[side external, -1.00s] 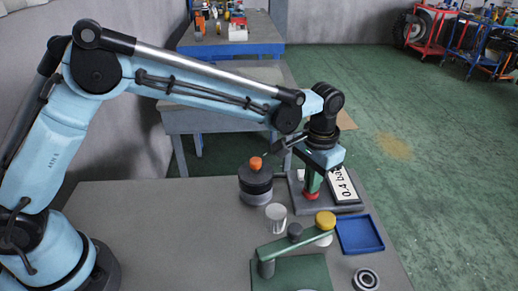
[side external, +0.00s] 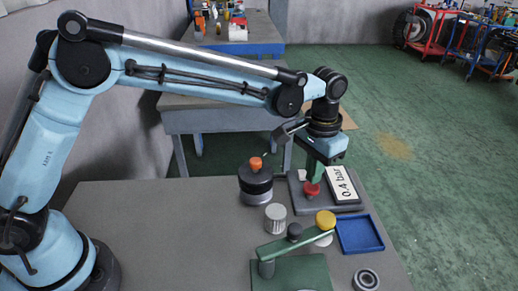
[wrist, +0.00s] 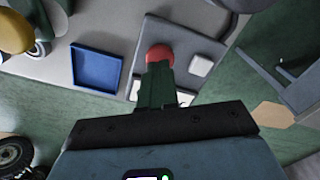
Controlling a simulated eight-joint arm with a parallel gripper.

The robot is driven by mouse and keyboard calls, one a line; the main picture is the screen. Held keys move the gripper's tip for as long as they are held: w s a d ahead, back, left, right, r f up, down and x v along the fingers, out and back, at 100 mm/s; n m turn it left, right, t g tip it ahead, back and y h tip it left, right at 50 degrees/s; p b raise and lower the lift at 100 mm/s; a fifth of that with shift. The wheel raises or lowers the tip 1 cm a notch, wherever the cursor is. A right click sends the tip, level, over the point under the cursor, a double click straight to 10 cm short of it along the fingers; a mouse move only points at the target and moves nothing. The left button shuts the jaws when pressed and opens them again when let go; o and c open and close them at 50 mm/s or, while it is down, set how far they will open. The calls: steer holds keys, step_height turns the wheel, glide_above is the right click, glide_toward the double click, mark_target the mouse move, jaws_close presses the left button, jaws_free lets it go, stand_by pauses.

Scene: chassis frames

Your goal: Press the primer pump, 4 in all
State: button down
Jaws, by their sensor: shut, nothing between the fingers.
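The primer pump's red button (side external: 311,190) stands on a grey base plate (side external: 351,207) at the back right of the bench. Beside it on the plate is a display panel (side external: 343,186) reading "0.4 bar". My gripper (side external: 316,180), with green fingers, is shut and empty, pointing down just over the red button. In the wrist view the gripper (wrist: 159,68) overlaps the near side of the red button (wrist: 159,53). I cannot tell whether the fingertips touch it.
A dark round canister with an orange cap (side external: 256,178) stands left of the plate. In front are a ribbed white cylinder (side external: 275,218), a green arm with a yellow knob (side external: 325,220), a blue tray (side external: 360,235) and a bearing ring (side external: 366,280). The bench's left part is clear.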

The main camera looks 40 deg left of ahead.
steer(key=shift+r, duration=2.55)
steer(key=s+a+r+n+t, duration=0.1)
steer(key=s+a+r+t, duration=0.15)
steer(key=a, duration=0.35)
steer(key=s+a+r+n+t, duration=0.1)
steer(key=s+a+r, duration=0.25)
steer(key=a, duration=0.25)
steer(key=s+a+f+n+t, duration=0.1)
steer(key=s+a+f+t, duration=0.2)
steer(key=s+a, duration=0.5)
steer(key=shift+s+a+f+t, duration=0.25)
steer(key=shift+s+f+t, duration=0.1)
steer(key=shift+s+f, duration=0.7)
